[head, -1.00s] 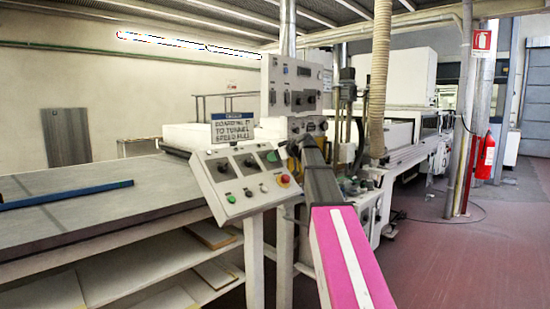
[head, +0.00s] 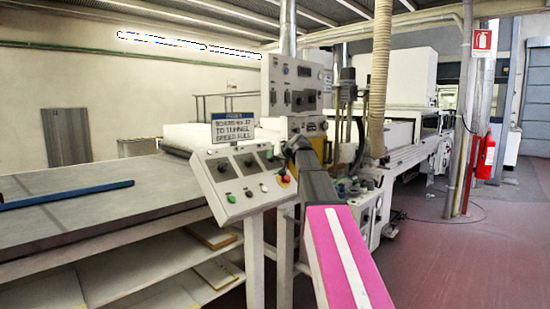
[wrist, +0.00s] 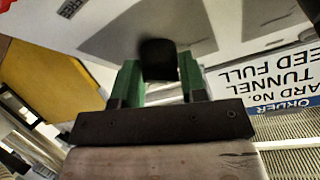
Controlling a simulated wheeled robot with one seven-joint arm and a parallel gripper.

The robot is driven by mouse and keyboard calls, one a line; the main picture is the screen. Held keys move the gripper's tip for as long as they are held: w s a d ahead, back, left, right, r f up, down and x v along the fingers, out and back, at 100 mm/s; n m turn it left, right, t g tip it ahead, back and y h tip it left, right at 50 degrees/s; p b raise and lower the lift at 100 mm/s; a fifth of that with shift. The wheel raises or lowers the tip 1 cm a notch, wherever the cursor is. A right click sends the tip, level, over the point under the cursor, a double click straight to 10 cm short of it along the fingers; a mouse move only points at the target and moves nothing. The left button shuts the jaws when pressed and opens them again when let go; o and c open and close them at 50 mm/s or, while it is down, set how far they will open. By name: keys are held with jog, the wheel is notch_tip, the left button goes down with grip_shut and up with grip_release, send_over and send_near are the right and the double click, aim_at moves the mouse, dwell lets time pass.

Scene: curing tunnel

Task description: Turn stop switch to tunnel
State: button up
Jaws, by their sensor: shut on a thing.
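In the wrist view, my gripper (wrist: 159,72) has its two green fingers on either side of a black knob (wrist: 158,50), shut on it. The knob stands on a pale panel face; any position marks around it are not readable. In the head view, my gripper (head: 291,148) is at the upper right part of the tilted control panel (head: 235,204). The knob it holds is hidden there behind the gripper and arm.
A taller control cabinet (head: 296,85) stands behind. A grey table (head: 90,215) with a blue bar (head: 65,196) lies left. Floor at right is open.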

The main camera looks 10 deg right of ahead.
jog(key=m+h, duration=0.1)
jog(key=m, duration=0.2)
jog(key=m+h, duration=0.1)
jog(key=m, duration=0.2)
jog(key=shift+a+m+h, duration=0.15)
jog(key=shift+m+h, duration=0.15)
jog(key=shift+h, duration=0.1)
jog(key=m+h, duration=0.1)
jog(key=m, duration=0.2)
jog(key=m+h, duration=0.1)
jog(key=m, duration=0.2)
jog(key=shift+r+g, duration=0.1)
jog(key=shift+g, duration=0.2)
jog(key=shift+a, duration=0.1)
jog(key=o, duration=0.9)
jog(key=v, duration=1.1)
jog(key=shift+a, duration=0.1)
